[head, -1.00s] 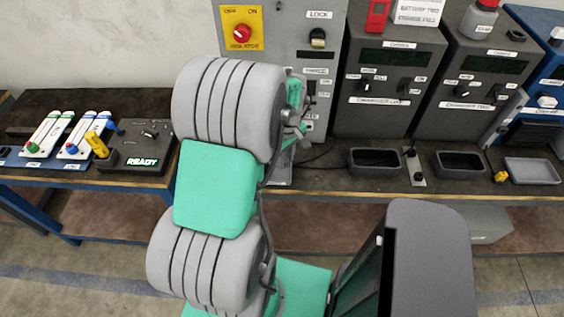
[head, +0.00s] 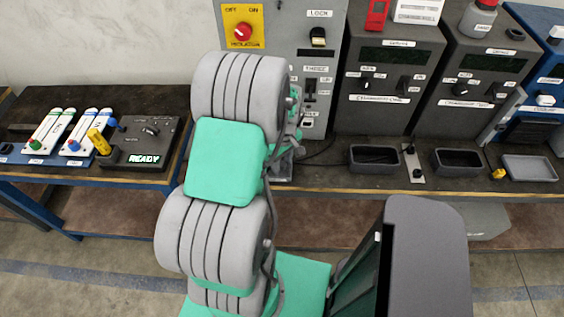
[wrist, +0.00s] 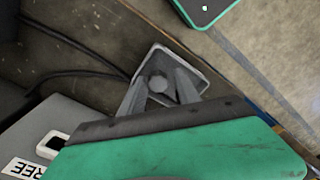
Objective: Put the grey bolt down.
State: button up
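The grey bolt (wrist: 158,82) shows in the wrist view between the two fingers of my gripper (wrist: 160,76). The fingers stand apart, with a narrow gap on each side of the bolt, so my gripper looks open around it. A small grey square tray (wrist: 196,66) lies behind the bolt and fingertips. The bolt appears within the tray's outline; whether it touches the tray floor I cannot tell. In the head view my arm hides the bolt and most of the gripper; a piece of the tray (head: 283,172) shows beside the arm.
A grey cabinet (head: 325,60) stands close behind the gripper, with a black cable on the bench. Dark bins (head: 375,170) and a grey tray (head: 530,180) sit to the right. A control box marked READY (head: 145,162) sits on the left bench.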

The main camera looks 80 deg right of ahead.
aim_at(284, 165)
jog(key=shift+s+d+r, duration=0.1)
jog(key=shift+d, duration=0.1)
jog(key=shift+d+r, duration=0.15)
jog(key=shift+r, duration=0.3)
notch_tip(284, 165, up, 11)
jog(key=b, duration=0.2)
jog(key=w+a+r+n+t+h, duration=0.1)
jog(key=w+a+r+n, duration=0.15)
jog(key=w+a, duration=0.8)
jog(key=w+a+r+n, duration=0.1)
jog(key=w+a+r, duration=0.45)
jog(key=w, duration=0.75)
jog(key=w+a+r+n+t+y, duration=0.1)
jog(key=w+a+n+t, duration=0.1)
jog(key=a, duration=2.3)
jog(key=shift+w+a+n+t, duration=0.2)
jog(key=shift+a+n+t, duration=0.1)
jog(key=shift+a+n, duration=0.1)
